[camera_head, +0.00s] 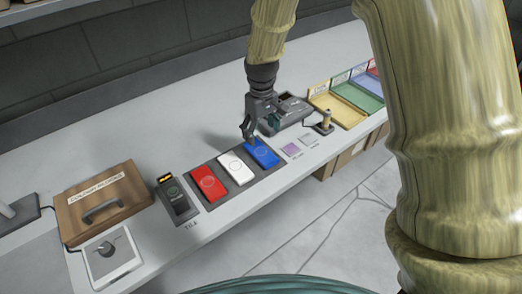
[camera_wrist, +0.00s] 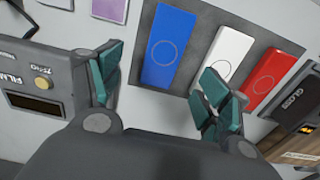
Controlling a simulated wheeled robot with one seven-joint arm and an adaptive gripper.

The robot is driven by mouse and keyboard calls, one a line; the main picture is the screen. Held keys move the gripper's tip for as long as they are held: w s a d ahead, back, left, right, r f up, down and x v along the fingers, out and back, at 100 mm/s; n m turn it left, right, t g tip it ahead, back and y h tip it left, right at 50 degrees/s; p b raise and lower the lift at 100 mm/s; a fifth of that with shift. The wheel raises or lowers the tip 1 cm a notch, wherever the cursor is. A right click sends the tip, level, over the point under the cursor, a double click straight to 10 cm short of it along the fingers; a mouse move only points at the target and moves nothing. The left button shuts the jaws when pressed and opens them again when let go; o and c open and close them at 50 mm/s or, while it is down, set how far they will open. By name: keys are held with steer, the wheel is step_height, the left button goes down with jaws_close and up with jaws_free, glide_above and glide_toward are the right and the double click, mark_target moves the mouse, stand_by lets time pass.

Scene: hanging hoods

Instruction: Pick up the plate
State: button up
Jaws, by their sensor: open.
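Three flat plates with ring marks lie side by side in a dark grey tray (camera_head: 223,168): a red plate (camera_head: 209,184), a white plate (camera_head: 236,169) and a blue plate (camera_head: 262,154). In the wrist view the blue plate (camera_wrist: 170,45) is nearest the gap between my fingers. The white plate (camera_wrist: 228,52) and red plate (camera_wrist: 272,72) lie to its right. My gripper (camera_head: 261,128) is open and empty, near the blue plate's far end. In the wrist view my gripper (camera_wrist: 162,80) shows both teal finger pads apart, the right one partly covering the tray. Which plate is meant, I cannot tell.
A dark device (camera_head: 290,112) stands just behind my gripper, with its display (camera_wrist: 35,104) close to the left finger. A labelled box (camera_head: 103,202) and a small black device (camera_head: 176,198) stand left. Coloured bins (camera_head: 340,108) stand right. Purple and grey squares lie beside the tray.

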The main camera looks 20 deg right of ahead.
mark_target(259, 150)
steer(key=shift+w+a+f, duration=0.1)
steer(key=shift+f, duration=0.55)
steer(key=shift+w+a+f, duration=0.1)
steer(key=shift+f, duration=0.5)
steer(key=shift+s+f+p, duration=0.15)
steer(key=shift+f+p, duration=0.3)
steer(key=shift+f, duration=0.05)
steer(key=shift+a+f+p, duration=0.2)
steer(key=shift+f+p, duration=0.45)
steer(key=shift+f, duration=1.5)
steer(key=c, duration=1.2)
